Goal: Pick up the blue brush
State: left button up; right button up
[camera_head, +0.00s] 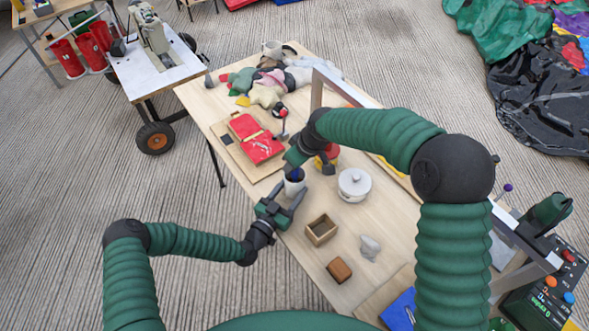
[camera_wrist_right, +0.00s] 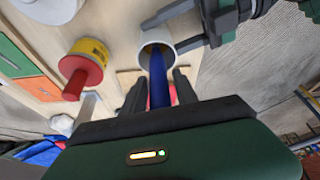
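The blue brush (camera_head: 297,174) stands in a white cup (camera_head: 294,187) on the wooden table. In the right wrist view, the brush (camera_wrist_right: 158,80) leads from the cup (camera_wrist_right: 143,50) to between my right fingers. My right gripper (camera_wrist_right: 160,90) is open around the brush, with gaps beside it. In the head view, my right arm reaches over the table and its gripper (camera_head: 298,160) is just above the cup. My left gripper (camera_head: 288,190) has its spread fingers at the cup's sides. I cannot tell whether they grip it. The brush's lower end is hidden inside the cup.
A white lidded pot (camera_head: 354,186), a small open wooden box (camera_head: 320,229), a brown block (camera_head: 339,270) and a grey figure (camera_head: 370,247) stand nearby. A red case (camera_head: 256,138) lies behind. A red-and-yellow object (camera_wrist_right: 85,65) is beside the cup.

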jog(key=x, duration=0.3)
grip_shut()
dwell(0.3)
notch_tip(320, 180, up, 10)
jog(key=shift+r, duration=0.1)
pick_arm(q)
jog(key=o, duration=1.6)
